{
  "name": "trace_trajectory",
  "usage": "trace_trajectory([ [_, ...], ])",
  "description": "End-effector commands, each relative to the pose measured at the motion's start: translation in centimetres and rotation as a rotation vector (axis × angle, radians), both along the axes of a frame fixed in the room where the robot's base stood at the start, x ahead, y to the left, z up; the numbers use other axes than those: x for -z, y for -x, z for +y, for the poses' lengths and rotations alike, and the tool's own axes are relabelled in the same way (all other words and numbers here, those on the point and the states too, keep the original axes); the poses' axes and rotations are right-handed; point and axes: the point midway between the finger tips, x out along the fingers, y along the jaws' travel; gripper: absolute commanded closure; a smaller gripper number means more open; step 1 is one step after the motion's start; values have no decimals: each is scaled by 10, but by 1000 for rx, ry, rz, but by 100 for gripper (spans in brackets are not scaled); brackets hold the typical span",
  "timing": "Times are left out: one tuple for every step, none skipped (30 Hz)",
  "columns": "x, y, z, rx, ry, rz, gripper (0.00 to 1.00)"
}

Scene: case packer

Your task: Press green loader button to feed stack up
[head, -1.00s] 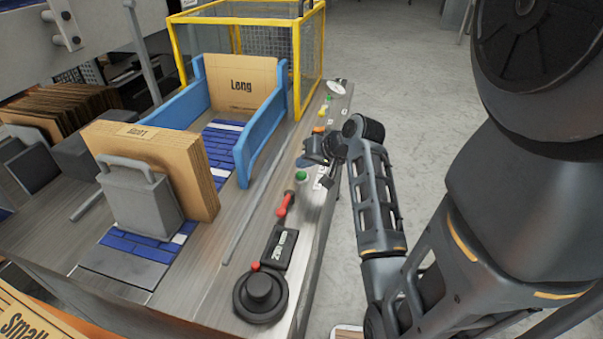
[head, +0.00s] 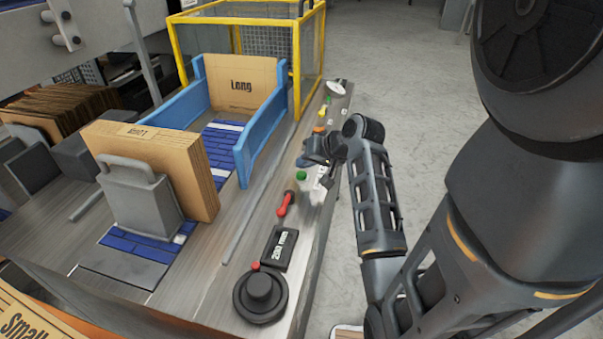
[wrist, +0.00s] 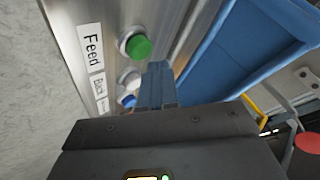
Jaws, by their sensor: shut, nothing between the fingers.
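The green button (head: 301,176) sits on the right edge strip of the machine table in the head view. In the wrist view the green button (wrist: 140,46) is a domed cap in a metallic collar, beside a white label reading "Feed" (wrist: 92,51). My gripper (wrist: 158,68) is shut and empty. Its fingertips lie just below and right of the green button in the wrist picture, apart from it in the image.
A white button (wrist: 130,78) and a blue button (wrist: 127,100) stand near the fingers. A red-handled lever (head: 286,203), a black display (head: 279,248) and a black knob (head: 259,294) sit nearer. A blue guide (head: 262,137) flanks the carton stack. Open floor lies right.

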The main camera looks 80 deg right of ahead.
Motion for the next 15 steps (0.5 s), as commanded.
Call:
trace_trajectory([
  [0,0,0,0,0,0,100],
  [0,0,0,0,0,0,100],
  [1,0,0,-1,-1,0,100],
  [2,0,0,-1,-1,0,100],
  [2,0,0,-1,-1,0,100],
  [4,0,0,-1,-1,0,100],
  [4,0,0,-1,-1,0,100],
  [5,0,0,0,0,0,100],
  [7,0,0,-1,1,0,100],
  [7,0,0,-1,1,0,100],
  [8,0,0,-1,1,0,100],
  [8,0,0,-1,1,0,100],
  [8,0,0,0,1,0,100],
  [8,0,0,0,1,0,100],
  [8,0,0,0,1,0,100],
])
